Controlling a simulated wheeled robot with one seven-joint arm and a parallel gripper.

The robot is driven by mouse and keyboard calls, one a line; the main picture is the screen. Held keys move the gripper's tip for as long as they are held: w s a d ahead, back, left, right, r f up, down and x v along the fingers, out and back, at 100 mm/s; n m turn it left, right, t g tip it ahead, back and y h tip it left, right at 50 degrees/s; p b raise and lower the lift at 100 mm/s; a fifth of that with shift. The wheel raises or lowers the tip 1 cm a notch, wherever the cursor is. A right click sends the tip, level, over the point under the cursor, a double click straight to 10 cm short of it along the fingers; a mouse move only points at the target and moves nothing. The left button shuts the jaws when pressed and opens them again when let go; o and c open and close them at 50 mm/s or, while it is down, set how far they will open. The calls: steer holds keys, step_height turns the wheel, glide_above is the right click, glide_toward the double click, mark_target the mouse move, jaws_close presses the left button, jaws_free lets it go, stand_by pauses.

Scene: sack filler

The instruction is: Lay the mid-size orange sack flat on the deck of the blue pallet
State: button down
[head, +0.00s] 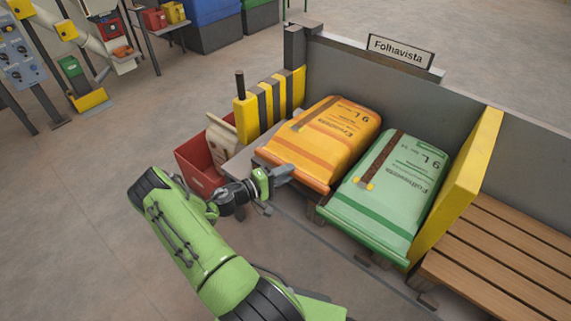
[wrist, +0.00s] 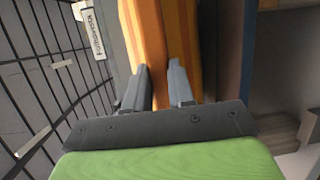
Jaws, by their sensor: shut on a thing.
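The orange sack (head: 322,140), with lighter bands, dark print and a brown strip, lies on its side between yellow dividers, on the left of a green sack. My gripper (head: 284,173) is at its near lower left edge. In the wrist view my gripper's two fingers (wrist: 157,80) stand either side of an orange edge of the sack (wrist: 146,28), shut on it. The sack still appears to rest on its support. I see no pallet that is clearly blue; a brown slatted wooden deck (head: 510,236) shows at the right.
The green sack (head: 390,185) lies close beside the orange one. A yellow divider (head: 462,180) stands between it and the slatted deck. A grey wall with a "Folhavista" sign (head: 401,51) runs behind. A red bin (head: 196,170) is at the left. Open floor (head: 80,220) lies further left.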

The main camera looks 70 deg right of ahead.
steer(key=shift+f, duration=0.5)
steer(key=c, duration=0.9)
jaws_free()
steer(key=p+v, duration=0.1)
steer(key=v, duration=0.9)
steer(key=p+v, duration=0.1)
steer(key=v, duration=0.4)
steer(key=shift+w+a+f+p, duration=0.25)
steer(key=shift+a+p, duration=0.1)
